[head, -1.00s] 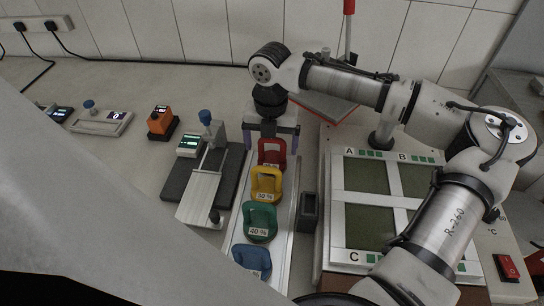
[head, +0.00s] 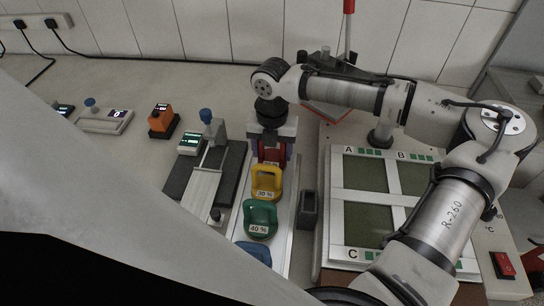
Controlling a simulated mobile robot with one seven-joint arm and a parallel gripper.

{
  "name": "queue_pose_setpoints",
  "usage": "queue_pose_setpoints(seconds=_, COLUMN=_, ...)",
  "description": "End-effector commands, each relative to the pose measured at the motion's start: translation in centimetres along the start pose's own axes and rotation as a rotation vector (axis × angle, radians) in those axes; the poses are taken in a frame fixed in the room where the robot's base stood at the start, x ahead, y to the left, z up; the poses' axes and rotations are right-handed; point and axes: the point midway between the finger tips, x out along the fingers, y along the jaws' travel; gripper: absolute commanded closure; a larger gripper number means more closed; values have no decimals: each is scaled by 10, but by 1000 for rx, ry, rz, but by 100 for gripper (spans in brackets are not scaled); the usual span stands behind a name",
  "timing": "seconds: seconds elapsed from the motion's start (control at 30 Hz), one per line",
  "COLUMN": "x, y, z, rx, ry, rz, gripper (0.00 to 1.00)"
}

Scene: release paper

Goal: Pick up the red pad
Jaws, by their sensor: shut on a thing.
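The red pad (head: 270,156) is at the far end of a row of coloured pads on a light tray (head: 283,230). My gripper (head: 271,145) is over it, with a finger on each side, shut on the red pad. The gripper body hides the pad's upper part. I cannot tell whether the pad is clear of the tray.
A yellow pad (head: 265,182), a green pad (head: 260,218) and a blue pad (head: 254,251) stand nearer in the row. A small dark container (head: 308,209) is to the right, before a panel with dark squares (head: 371,225). A dark-based device (head: 180,178) stands left.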

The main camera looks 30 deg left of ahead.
Motion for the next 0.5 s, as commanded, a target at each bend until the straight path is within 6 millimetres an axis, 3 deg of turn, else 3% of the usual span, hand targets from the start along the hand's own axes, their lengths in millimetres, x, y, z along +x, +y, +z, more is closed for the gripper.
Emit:
queue_pose_setpoints(seconds=0.1, x=0, y=0, z=0, rx=0, ry=0, rz=0, gripper=89)
queue_pose_setpoints(seconds=0.5, x=-8, y=1, z=1, rx=1, ry=-3, rz=3, gripper=89)
